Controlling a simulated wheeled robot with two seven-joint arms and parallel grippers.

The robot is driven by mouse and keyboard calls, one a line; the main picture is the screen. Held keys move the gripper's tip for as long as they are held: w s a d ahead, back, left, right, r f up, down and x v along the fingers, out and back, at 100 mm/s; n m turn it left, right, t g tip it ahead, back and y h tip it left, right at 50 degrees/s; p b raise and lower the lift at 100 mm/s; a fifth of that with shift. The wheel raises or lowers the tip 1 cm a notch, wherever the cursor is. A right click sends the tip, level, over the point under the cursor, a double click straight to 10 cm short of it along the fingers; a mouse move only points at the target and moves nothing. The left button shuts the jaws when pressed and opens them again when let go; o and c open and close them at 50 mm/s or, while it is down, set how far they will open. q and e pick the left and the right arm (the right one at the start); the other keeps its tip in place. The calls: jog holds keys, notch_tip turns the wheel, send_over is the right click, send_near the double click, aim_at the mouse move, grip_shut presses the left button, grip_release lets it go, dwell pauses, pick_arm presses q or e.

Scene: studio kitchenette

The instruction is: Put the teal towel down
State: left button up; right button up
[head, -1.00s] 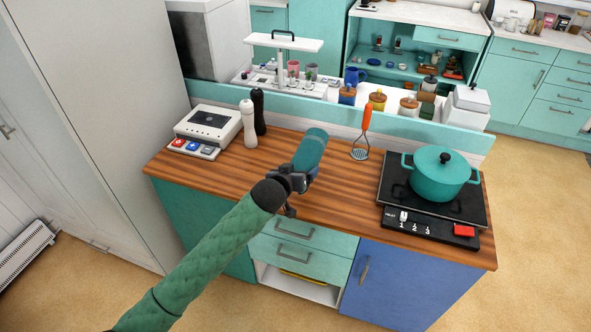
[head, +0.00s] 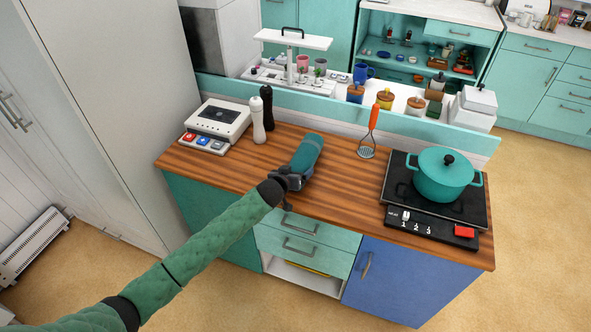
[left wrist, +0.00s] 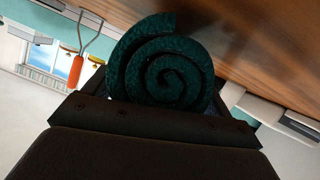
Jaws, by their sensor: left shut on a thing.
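The teal towel (head: 306,153) is rolled up and lies in my left gripper (head: 290,178), over the front middle of the wooden counter (head: 340,200). My left gripper is shut on the near end of the roll. In the left wrist view the towel's spiral end (left wrist: 162,68) faces the camera, just beyond the dark gripper body (left wrist: 160,125). The wooden surface (left wrist: 250,30) shows close beside the roll there. I cannot tell whether the towel touches the counter. My right gripper is not in view.
A black and a white mill (head: 257,118) and a scale-like device (head: 218,122) stand at the left. A masher with an orange handle (head: 373,118) is behind, right of the towel. A teal pot (head: 446,178) sits on a hotplate at the right. Bare counter lies between.

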pick_arm(q)
jog(key=shift+f, duration=0.25)
jog(key=o, duration=1)
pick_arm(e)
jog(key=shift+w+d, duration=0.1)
pick_arm(q)
jog(key=shift+r, duration=0.1)
jog(key=shift+s+a+r+b, duration=0.15)
jog(key=shift+s+b, duration=0.15)
jog(key=shift+s, duration=0.2)
jog(key=b+v, duration=0.3)
jog(key=v, duration=0.6)
jog(key=shift+s+a+r, duration=0.15)
jog(key=shift+s, duration=0.2)
jog(key=shift+s+a+r, duration=0.25)
jog(key=shift+s+r, duration=0.1)
jog(key=shift+s, duration=0.1)
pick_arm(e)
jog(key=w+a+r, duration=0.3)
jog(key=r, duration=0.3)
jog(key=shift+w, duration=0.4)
